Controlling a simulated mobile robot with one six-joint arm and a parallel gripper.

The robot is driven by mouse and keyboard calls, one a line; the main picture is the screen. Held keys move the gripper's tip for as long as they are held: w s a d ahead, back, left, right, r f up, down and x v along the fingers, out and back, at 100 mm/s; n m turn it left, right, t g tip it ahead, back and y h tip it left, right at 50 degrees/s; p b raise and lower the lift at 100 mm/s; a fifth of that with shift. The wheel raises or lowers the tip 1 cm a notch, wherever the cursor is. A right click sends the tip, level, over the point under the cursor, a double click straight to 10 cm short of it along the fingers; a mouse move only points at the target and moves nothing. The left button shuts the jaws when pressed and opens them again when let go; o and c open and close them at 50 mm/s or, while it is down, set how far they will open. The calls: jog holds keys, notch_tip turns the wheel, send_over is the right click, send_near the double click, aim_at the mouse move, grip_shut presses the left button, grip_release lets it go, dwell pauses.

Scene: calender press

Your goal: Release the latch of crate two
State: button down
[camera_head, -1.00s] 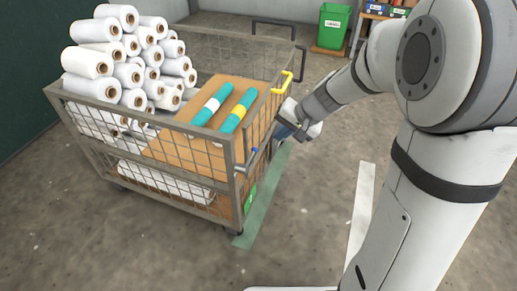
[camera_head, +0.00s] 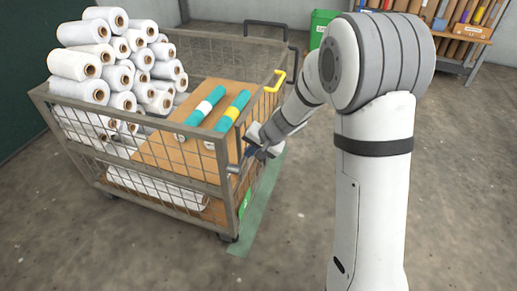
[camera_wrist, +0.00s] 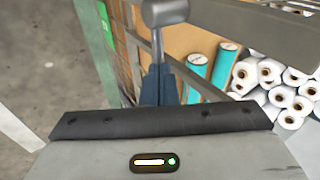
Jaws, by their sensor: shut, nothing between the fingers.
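The crate (camera_head: 222,193) is a grey wire-mesh cart holding white rolls and a cardboard box section. A latch with a grey cylindrical end (camera_head: 234,169) sits on its right side near the front corner. In the wrist view a rounded grey knob on a stem (camera_wrist: 165,12) shows just beyond my fingers. My gripper (camera_head: 252,152) is beside this side of the crate, close to the latch. Its dark blue fingers (camera_wrist: 158,87) are shut and empty, pointing towards the knob. I cannot tell whether they touch it. A yellow handle (camera_head: 281,80) is farther back on the same side.
White rolls (camera_head: 113,62) are piled at the left of the crate, with two teal tubes (camera_head: 205,105) on the cardboard (camera_head: 175,148). A green bin (camera_head: 318,28) and a shelf (camera_head: 455,60) stand behind. The floor right of the crate is clear, with a green stripe (camera_head: 262,205).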

jog(key=shift+w+a+f, duration=0.1)
jog(key=shift+a+f, duration=0.05)
jog(key=shift+f, duration=0.05)
jog(key=shift+f+g+y+p, duration=0.35)
jog(key=shift+f+g+y, duration=0.05)
jog(key=shift+f+g, duration=0.45)
jog(key=shift+a+r, duration=0.1)
jog(key=shift+r, duration=0.05)
jog(key=p+v, duration=0.5)
jog(key=v, duration=0.9)
jog(key=shift+r, duration=0.55)
